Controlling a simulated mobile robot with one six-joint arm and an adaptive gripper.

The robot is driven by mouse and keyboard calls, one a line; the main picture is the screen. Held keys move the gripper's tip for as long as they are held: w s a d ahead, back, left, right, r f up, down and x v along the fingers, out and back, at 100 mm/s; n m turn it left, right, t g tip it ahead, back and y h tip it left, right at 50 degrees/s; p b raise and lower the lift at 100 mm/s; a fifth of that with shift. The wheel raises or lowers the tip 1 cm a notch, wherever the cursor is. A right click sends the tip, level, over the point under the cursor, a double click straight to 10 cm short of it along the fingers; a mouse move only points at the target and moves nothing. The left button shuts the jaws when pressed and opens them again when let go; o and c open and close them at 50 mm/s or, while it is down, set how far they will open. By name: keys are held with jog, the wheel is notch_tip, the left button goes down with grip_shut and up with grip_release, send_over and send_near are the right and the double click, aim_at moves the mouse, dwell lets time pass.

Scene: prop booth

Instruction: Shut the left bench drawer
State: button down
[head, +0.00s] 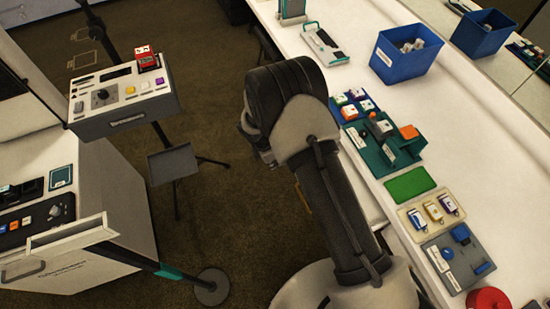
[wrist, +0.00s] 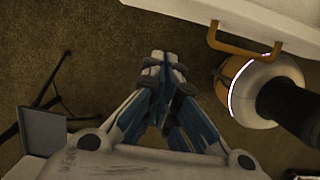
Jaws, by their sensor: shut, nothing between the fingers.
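An orange-brown bar handle (wrist: 245,48) shows at the upper right of the wrist view, on a pale front panel (wrist: 275,14). This looks like a bench drawer front. In the head view my arm covers most of that area; a bit of orange handle (head: 303,201) shows at the arm's left edge, and a pale piece (head: 372,212) juts from the bench edge at its right. How far the drawer stands out is hidden. My gripper (wrist: 165,60) is shut and empty, left of the handle and apart from it, over the carpet. Its fingertips are hidden in the head view.
The long white bench (head: 480,130) carries blue bins (head: 407,62), a green organiser (head: 385,150), a green mat (head: 410,184) and small trays. At left stand a control box (head: 122,110) on a stand and a white cabinet (head: 110,200). Carpet (head: 235,215) is open between.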

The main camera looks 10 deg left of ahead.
jog(key=w+d+f+b, duration=0.2)
jog(key=w+d+f, duration=0.1)
jog(key=d+f, duration=0.1)
jog(key=shift+d+f, duration=0.15)
jog(key=shift+f, duration=0.1)
jog(key=shift+d, duration=0.1)
jog(key=w+d, duration=0.3)
jog(key=d, duration=0.1)
jog(key=w+d, duration=0.3)
jog(key=d, duration=0.2)
jog(key=w+d+b, duration=0.1)
jog(key=w+d, duration=0.2)
jog(key=d, duration=0.1)
jog(key=shift+d, duration=0.15)
dwell(0.4)
